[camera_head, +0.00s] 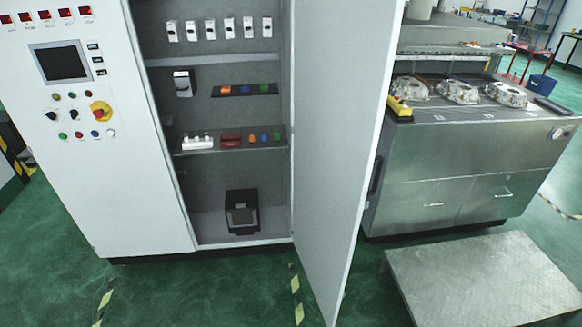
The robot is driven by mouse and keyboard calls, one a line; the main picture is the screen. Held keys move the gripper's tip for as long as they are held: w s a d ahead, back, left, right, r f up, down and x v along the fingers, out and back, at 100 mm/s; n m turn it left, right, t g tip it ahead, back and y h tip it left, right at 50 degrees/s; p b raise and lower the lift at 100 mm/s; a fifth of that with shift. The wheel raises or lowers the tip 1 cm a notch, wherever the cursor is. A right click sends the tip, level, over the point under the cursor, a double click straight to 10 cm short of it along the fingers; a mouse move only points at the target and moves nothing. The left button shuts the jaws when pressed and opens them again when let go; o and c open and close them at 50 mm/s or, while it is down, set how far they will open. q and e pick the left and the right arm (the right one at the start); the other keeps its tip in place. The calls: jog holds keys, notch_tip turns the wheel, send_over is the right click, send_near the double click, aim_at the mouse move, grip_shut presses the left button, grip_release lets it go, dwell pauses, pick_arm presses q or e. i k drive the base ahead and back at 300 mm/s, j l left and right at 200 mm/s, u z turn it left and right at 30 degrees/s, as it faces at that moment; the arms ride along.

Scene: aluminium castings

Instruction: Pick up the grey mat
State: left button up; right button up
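A grey, flat, roughly rectangular slab (485,280) lies low over the green floor at the lower right, cut off by the picture's edge. It has a mottled, metal-like top and looks like a low platform; I cannot tell whether it is the grey mat. No other grey mat shows clearly. Neither of my grippers is in view.
A white control cabinet (115,190) stands at the left, its door (345,130) open towards me. A metal bench (470,160) with several castings (459,92) and a yellow control box (399,107) stands behind the slab. Green floor (215,290) is clear in front.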

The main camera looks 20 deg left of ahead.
aim_at(241, 215)
jog(key=i+l+u, duration=0.25)
jog(key=u, duration=0.25)
jog(key=i+l+u, duration=0.15)
jog(key=l+u, duration=0.2)
jog(key=u, duration=0.15)
jog(key=i+l+u, duration=0.15)
jog(key=l+u, duration=0.35)
jog(key=i+l+u, duration=0.15)
jog(key=l, duration=0.85)
jog(key=l+u, duration=0.1)
jog(key=l, duration=0.85)
jog(key=k+j, duration=0.5)
jog(key=j, duration=0.25)
